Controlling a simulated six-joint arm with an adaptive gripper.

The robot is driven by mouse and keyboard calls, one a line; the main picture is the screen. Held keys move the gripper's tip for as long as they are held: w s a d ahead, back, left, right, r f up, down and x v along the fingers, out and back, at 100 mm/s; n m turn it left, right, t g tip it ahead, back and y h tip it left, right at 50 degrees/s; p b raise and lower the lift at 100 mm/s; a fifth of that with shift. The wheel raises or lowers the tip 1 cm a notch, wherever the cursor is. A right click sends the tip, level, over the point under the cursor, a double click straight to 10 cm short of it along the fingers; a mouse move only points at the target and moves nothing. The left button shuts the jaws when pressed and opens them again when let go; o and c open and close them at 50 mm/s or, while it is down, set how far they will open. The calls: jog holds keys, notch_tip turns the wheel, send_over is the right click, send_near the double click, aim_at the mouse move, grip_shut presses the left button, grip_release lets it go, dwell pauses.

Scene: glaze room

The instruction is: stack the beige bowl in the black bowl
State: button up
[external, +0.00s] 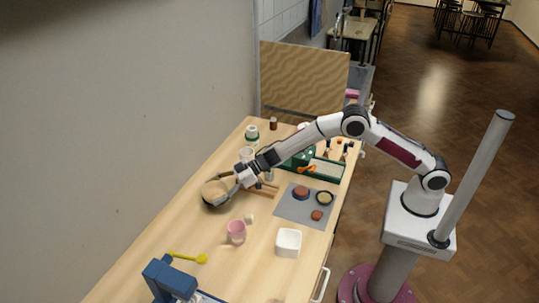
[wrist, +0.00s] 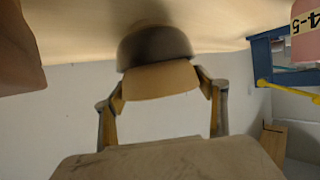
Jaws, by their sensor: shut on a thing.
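The beige bowl (external: 213,190) is at the left side of the table in the external view. My gripper (external: 230,184) is shut on its rim from the right. The black bowl (external: 208,204) shows as a dark curved edge just under and around the beige bowl; the rest of it is hidden. In the wrist view, the beige bowl (wrist: 160,82) is between the fingers of my gripper (wrist: 160,100), with the dark bowl (wrist: 155,45) right beyond it. I cannot tell whether the beige bowl rests in the black bowl or hangs just above it.
A pink mug (external: 236,231), a white square dish (external: 288,242) and a small white piece (external: 249,219) stand nearer the camera. A yellow spoon (external: 190,258) lies by a blue stand (external: 168,280). A grey mat (external: 290,209) holds several small things. The wall is close on the left.

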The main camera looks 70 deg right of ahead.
jog(key=shift+f, duration=0.15)
jog(key=o, duration=1.2)
jog(key=shift+r, duration=0.3)
jog(key=shift+v, duration=6)
